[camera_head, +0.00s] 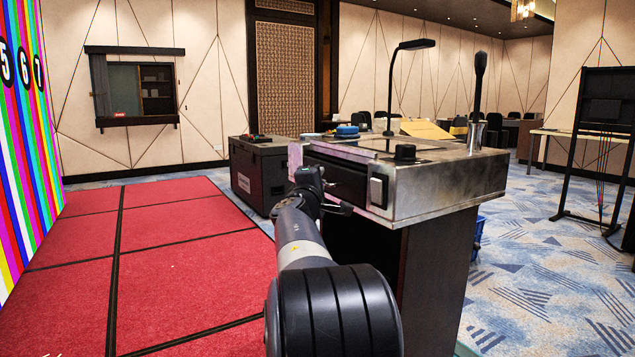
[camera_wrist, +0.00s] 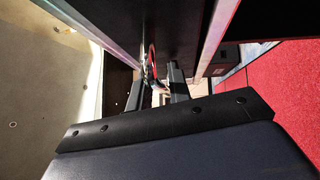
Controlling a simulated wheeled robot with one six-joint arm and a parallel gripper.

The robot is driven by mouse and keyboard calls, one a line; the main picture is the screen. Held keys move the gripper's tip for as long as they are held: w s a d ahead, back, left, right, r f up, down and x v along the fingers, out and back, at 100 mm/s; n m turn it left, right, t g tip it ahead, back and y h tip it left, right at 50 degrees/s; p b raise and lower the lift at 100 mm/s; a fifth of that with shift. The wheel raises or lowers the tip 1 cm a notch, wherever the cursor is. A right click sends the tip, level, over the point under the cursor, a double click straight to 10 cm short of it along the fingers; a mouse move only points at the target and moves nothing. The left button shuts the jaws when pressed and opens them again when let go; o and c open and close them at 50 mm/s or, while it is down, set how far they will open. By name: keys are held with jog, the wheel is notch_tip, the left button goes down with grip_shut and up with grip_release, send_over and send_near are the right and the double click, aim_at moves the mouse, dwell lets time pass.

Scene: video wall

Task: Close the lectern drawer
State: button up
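The lectern (camera_head: 440,190) stands right of centre in the head view, with a scuffed metal top on a dark body. A dark drawer-like panel (camera_head: 338,178) shows in its metal side facing me. How far the drawer stands out I cannot tell. My gripper (camera_head: 335,205) is at the lower left of this panel, close to the metal edge; my arm hides part of the lectern. In the wrist view, my gripper's two fingers (camera_wrist: 158,88) are apart, with a pale gap between them. A dark panel (camera_wrist: 185,35) with metal edges lies close beyond them. Contact is unclear.
A microphone (camera_head: 478,90), a lamp (camera_head: 395,85) and a blue round object (camera_head: 347,132) are on the lectern top. A dark case (camera_head: 262,175) stands behind it to the left. Red floor panels (camera_head: 170,270) on the left are clear. A striped video wall (camera_head: 25,150) borders them.

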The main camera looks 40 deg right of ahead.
jog(key=shift+o, duration=0.8)
jog(key=shift+f, duration=0.25)
jog(key=shift+s+a, duration=0.1)
jog(key=v, duration=1)
jog(key=shift+a, duration=0.3)
jog(key=shift+d+r, duration=0.1)
jog(key=shift+r, duration=0.15)
